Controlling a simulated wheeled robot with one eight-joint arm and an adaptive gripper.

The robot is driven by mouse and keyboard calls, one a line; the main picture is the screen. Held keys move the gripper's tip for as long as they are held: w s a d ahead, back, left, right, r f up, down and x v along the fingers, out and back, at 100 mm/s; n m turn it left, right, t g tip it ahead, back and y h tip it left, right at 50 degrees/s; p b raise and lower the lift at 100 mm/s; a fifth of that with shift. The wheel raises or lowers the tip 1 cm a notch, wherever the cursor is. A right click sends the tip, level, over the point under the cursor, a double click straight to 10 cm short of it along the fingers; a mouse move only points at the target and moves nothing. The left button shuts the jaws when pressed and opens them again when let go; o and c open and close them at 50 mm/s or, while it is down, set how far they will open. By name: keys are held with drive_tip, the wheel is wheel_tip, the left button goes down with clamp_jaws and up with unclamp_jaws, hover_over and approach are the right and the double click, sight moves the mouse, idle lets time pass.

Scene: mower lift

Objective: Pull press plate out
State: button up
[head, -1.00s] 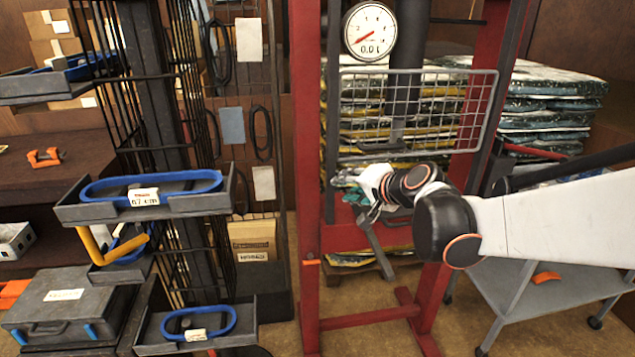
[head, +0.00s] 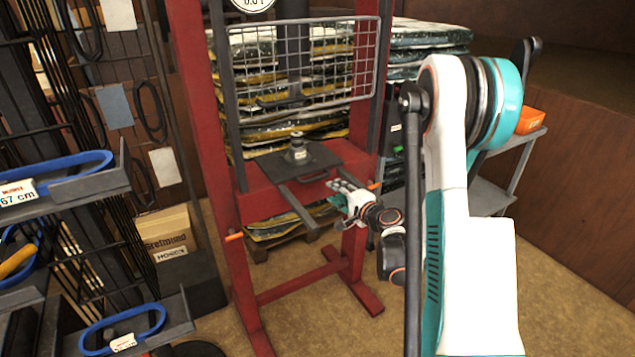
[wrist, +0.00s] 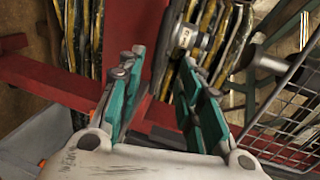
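The press plate (head: 318,157) is a dark flat plate lying on the red bed of the press (head: 264,202). A small metal cylinder (head: 298,150) stands on it, and the cylinder also shows in the wrist view (wrist: 188,37). A dark handle (head: 313,177) is at the plate's front, and a grey bar (head: 298,207) slants out below it. My gripper (head: 345,192) is at the front right of the bed, beside the plate. In the wrist view its teal fingers (wrist: 160,72) are apart with nothing clearly held; whether they touch the plate is unclear.
A wire mesh guard (head: 300,62) hangs above the bed. A rack with blue loops (head: 122,330) stands left. Stacked bags (head: 430,36) are behind, and a grey cart (head: 490,197) is right. Floor in front is clear.

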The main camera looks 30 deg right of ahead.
sight(317, 179)
drive_tip(key=b+x, duration=0.3)
drive_tip(key=x, duration=1)
drive_tip(key=shift+w, duration=0.3)
clamp_jaws()
